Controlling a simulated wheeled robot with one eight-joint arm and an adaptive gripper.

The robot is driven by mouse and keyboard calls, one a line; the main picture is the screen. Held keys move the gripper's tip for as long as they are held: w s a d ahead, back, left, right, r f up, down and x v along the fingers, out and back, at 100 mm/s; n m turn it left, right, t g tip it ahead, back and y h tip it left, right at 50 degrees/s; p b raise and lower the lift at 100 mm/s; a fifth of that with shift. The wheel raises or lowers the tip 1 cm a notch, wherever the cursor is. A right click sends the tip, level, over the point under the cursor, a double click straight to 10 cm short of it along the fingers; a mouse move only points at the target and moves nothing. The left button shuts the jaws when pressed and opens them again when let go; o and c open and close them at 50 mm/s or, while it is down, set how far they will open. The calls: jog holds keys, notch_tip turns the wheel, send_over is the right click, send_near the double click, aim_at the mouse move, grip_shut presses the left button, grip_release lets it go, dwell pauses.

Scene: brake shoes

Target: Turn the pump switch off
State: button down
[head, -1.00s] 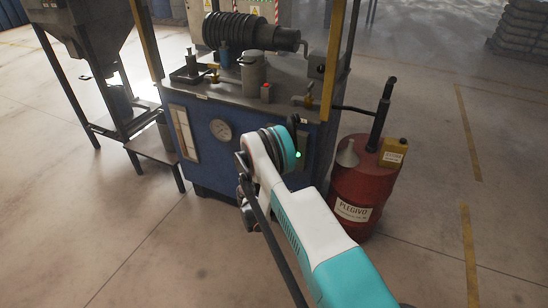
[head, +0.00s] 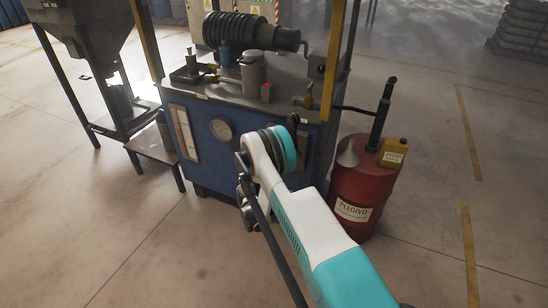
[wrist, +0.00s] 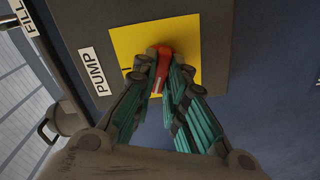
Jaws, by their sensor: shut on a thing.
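The red pump switch handle (wrist: 163,62) sits on a yellow square plate (wrist: 187,32) beside a white label reading PUMP (wrist: 95,71) in the wrist view. My gripper (wrist: 167,80) is shut on the red handle, with a finger on each side. The handle points down toward my palm, slightly tilted in the picture. In the head view my arm hides the switch and my gripper's fingertips. They are at the front of the blue machine (head: 209,160).
A round gauge (head: 221,130) is on the machine's front. A red drum (head: 352,196) with a funnel stands close to the right of my arm. A hopper stand (head: 100,90) and low step (head: 152,146) are at left. The floor in front is clear.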

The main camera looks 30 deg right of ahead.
jog(key=shift+n, duration=2.2)
jog(key=c, duration=1.6)
grip_release()
jog(key=shift+r, duration=0.1)
